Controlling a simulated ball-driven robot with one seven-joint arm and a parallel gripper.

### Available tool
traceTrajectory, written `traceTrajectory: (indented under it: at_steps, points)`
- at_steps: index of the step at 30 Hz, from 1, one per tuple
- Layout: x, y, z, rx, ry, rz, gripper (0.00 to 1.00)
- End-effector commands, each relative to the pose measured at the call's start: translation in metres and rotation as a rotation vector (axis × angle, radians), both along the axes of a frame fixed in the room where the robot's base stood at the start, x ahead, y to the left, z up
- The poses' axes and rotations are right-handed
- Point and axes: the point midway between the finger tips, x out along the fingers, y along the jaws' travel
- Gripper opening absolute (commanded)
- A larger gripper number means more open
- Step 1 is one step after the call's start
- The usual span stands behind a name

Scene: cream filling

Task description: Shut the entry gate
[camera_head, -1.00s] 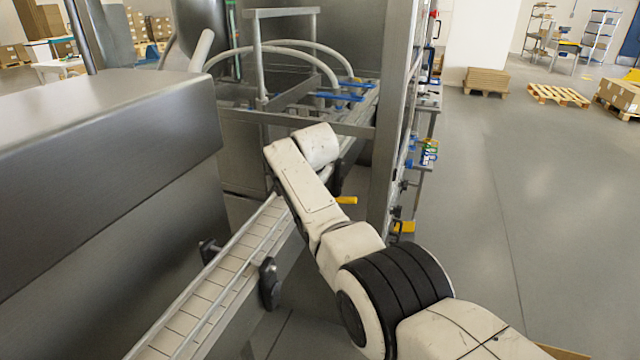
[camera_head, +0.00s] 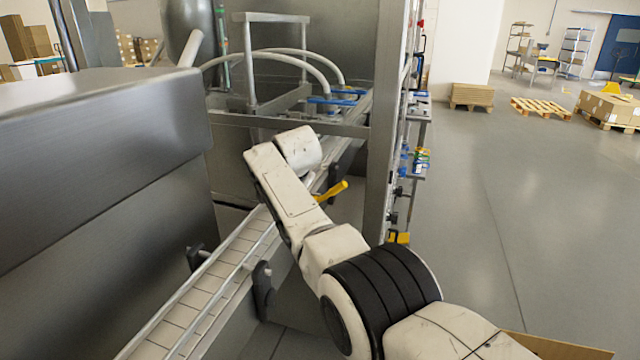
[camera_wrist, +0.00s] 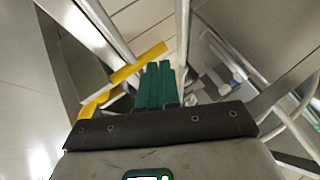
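A yellow lever (camera_head: 332,191) shows just right of my arm's forearm, beside the conveyor and left of the steel post. In the wrist view a yellow bar (camera_wrist: 138,63) runs diagonally past the tips of my gripper (camera_wrist: 155,66), with a yellow bracket (camera_wrist: 95,105) at its lower left. The green fingers lie close together, with nothing seen between them. The bar is right at the fingertips; I cannot tell whether they touch. My gripper is hidden behind my arm in the head view. I cannot make out the gate panel or its position.
A narrow conveyor (camera_head: 215,285) with rails runs below and left of my arm, beside a large steel housing (camera_head: 100,150). A steel post (camera_head: 385,120) stands close on the right. Pallets (camera_head: 540,108) stand far off; the floor at right is open.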

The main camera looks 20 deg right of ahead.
Motion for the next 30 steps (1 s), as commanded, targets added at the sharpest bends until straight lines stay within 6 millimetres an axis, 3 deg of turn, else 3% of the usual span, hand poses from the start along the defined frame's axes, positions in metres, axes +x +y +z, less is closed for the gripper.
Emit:
traceTrajectory:
  at_steps: [18,30]
  points:
    - [-0.002,0.002,-0.005,0.004,0.006,0.002,0.0]
    - [-0.019,0.001,0.018,0.003,0.001,0.0,0.0]
